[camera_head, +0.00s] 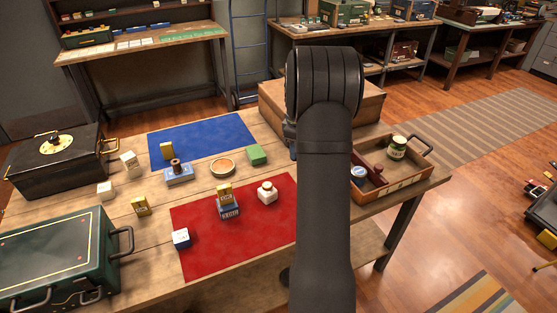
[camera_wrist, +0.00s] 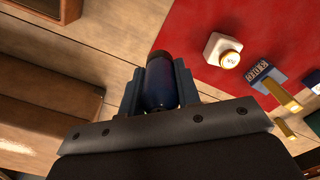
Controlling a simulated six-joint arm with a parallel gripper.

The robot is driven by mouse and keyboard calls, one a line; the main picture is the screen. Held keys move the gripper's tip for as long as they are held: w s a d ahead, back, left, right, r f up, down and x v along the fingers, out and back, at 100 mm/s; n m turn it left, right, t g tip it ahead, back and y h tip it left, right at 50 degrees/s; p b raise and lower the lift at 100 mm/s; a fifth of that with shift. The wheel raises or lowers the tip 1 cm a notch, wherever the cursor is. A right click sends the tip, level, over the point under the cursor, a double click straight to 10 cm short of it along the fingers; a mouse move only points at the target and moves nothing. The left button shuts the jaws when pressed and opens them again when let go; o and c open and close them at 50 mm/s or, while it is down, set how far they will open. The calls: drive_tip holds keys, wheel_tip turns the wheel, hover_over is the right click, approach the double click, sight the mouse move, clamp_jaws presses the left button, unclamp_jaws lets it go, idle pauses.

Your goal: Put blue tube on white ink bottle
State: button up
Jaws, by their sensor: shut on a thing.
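My gripper (camera_wrist: 160,98) is shut on the blue tube (camera_wrist: 161,80), a dark blue cylinder with a black end, held between the two fingers in the wrist view. In the head view my arm hides the tube and most of the gripper. The white ink bottle (camera_head: 267,192), squat with a round lid, stands on the right part of the red mat (camera_head: 265,230). It also shows in the wrist view (camera_wrist: 222,50), to the right of the tube and apart from it.
A blue-and-white box (camera_head: 181,238) stands at the mat's left edge. A wooden tray (camera_head: 408,186) with a green jar (camera_head: 397,147) lies right of my arm. A wooden box (camera_head: 272,98) stands behind it.

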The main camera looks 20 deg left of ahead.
drive_tip(key=s+d+r, duration=0.6)
drive_tip(key=s+r, duration=0.1)
drive_tip(key=s, duration=0.4)
hover_over(267, 185)
drive_tip(key=shift+n, duration=0.4)
wheel_tip(267, 185, down, 7)
drive_tip(key=shift+f, duration=2.1)
drive_tip(key=shift+f, duration=0.1)
drive_tip(key=o, duration=0.8)
drive_tip(key=shift+c, duration=0.2)
wheel_tip(267, 185, up, 12)
